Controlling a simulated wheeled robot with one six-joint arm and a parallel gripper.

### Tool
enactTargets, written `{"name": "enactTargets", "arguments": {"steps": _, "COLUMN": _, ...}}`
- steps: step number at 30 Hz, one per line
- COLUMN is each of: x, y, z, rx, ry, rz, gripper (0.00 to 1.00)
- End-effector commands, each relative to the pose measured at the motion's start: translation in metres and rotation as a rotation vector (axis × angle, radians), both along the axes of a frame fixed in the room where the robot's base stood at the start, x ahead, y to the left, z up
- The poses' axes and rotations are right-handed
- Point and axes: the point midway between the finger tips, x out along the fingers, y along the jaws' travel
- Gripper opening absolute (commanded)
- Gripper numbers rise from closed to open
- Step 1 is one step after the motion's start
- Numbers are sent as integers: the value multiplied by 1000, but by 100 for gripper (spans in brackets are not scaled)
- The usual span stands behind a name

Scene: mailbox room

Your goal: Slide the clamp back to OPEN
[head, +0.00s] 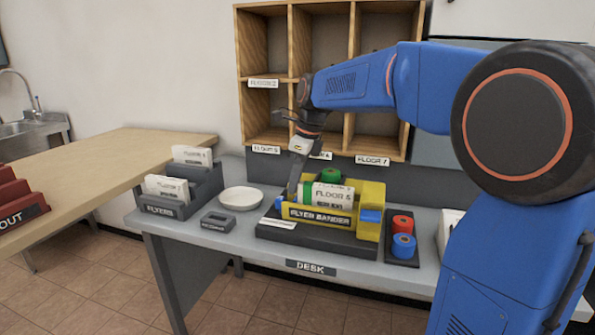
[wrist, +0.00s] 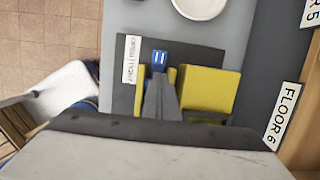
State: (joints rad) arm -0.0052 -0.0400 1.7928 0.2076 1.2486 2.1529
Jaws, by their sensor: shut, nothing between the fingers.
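The yellow flyer bander (head: 318,214) stands on a dark base on the desk, with a FLOOR-labelled flyer bundle (head: 333,194) in it. A small blue piece (head: 279,203), seemingly the clamp, is at its left end. In the wrist view this blue piece (wrist: 160,57) has two pale marks and lies just beyond my fingertips. My gripper (head: 292,191) is shut and empty, pointing down at the bander's left end, close to the blue piece; contact cannot be told. A white label strip (wrist: 131,58) lies beside it, its text unreadable.
A white plate (head: 241,198), a small dark box (head: 217,221) and a flyer holder (head: 180,194) stand to the left. Red and blue rolls (head: 403,235) sit on a tray to the right. Wooden pigeonholes (head: 270,75) rise behind. The desk's front strip is clear.

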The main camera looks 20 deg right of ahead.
Motion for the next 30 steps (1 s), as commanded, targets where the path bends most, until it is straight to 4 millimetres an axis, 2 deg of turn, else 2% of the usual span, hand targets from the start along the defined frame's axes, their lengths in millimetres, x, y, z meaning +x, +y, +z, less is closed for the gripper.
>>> {"name": "enactTargets", "arguments": {"steps": 3, "x": 2, "y": 3, "z": -14, "rx": 0, "ry": 2, "rz": 1, "gripper": 0}}
{"name": "enactTargets", "arguments": {"steps": 9, "x": 3, "y": 5, "z": -23, "rx": 0, "ry": 0, "rz": 1, "gripper": 0}}
{"name": "enactTargets", "arguments": {"steps": 20, "x": 4, "y": 5, "z": -24, "rx": 0, "ry": 0, "rz": 1, "gripper": 0}}
{"name": "enactTargets", "arguments": {"steps": 30, "x": 18, "y": 25, "z": -24, "rx": 1, "ry": -1, "rz": 1, "gripper": 0}}
